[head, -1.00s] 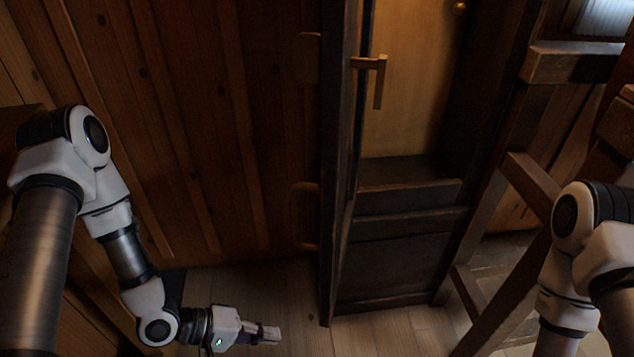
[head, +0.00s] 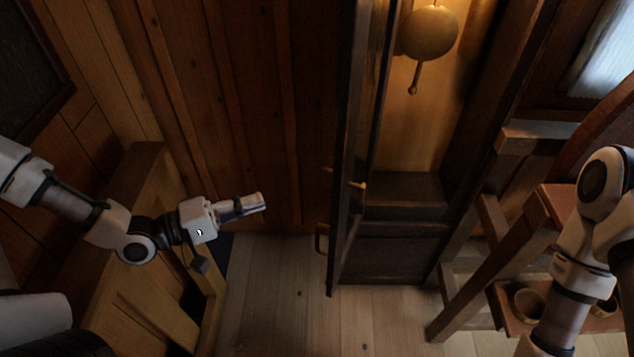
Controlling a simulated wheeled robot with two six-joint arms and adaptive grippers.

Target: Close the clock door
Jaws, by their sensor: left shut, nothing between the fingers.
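The clock door (head: 350,150) stands open in the middle of the head view, seen nearly edge-on, swung out from the tall clock case (head: 392,262). A small brass handle (head: 358,185) sits on the door's right face. Inside the open case hangs a round brass pendulum (head: 430,32). My left gripper (head: 262,201) is shut and empty, left of the door and apart from it, pointing right. My right arm comes in at the right edge; its gripper is out of view.
A wooden chest or bench (head: 140,270) stands below my left arm. At right is a wooden frame (head: 470,285) with a low shelf holding a round cup (head: 529,304). The plank floor (head: 280,300) before the door is clear.

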